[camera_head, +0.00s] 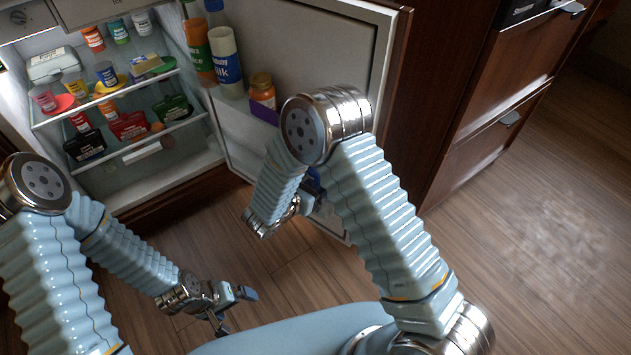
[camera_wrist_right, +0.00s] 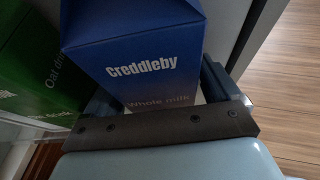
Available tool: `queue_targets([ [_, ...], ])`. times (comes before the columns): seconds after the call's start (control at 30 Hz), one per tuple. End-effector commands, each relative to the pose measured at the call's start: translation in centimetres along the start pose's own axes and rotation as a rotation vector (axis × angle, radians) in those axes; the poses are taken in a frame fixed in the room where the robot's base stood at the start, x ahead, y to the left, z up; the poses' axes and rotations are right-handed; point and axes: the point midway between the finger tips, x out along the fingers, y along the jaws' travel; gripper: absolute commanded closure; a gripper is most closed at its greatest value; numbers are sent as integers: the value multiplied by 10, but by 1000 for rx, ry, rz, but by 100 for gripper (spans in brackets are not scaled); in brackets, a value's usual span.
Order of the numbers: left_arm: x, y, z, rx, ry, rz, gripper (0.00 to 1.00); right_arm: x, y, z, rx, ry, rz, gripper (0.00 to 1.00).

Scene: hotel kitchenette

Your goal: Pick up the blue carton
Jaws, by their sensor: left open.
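The blue carton (camera_wrist_right: 135,50), lettered "Creddleby Whole milk", fills the upper middle of the right wrist view. The fingers of my right gripper (camera_wrist_right: 158,98) lie on either side of its lower part; I cannot tell whether they press on it. In the head view that gripper is mostly hidden behind my right arm, and I cannot make out the carton for certain. My left gripper (camera_head: 234,309) is open and empty, low above the floor in front of the fridge, well away from the carton.
A green carton (camera_wrist_right: 40,70) stands close beside the blue one. The open fridge door (camera_head: 310,50) carries a milk bottle (camera_head: 226,62) and an orange jar (camera_head: 262,91). Fridge shelves (camera_head: 190,117) hold several jars and packs.

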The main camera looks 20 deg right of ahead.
Motion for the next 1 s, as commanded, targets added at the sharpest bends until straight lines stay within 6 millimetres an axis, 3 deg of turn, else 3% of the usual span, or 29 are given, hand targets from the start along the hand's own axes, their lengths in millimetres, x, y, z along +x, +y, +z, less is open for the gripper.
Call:
queue_targets([
  [0.07,0,0,0,0,0,0,0,0,0,0,0,0,0,24],
  [0.43,0,0,0,0,0,0,0,0,0,0,0,0,0,80],
  [1.0,-5,3,1,2,-2,2,0,-6,2,10,3,-2,-3,80],
])
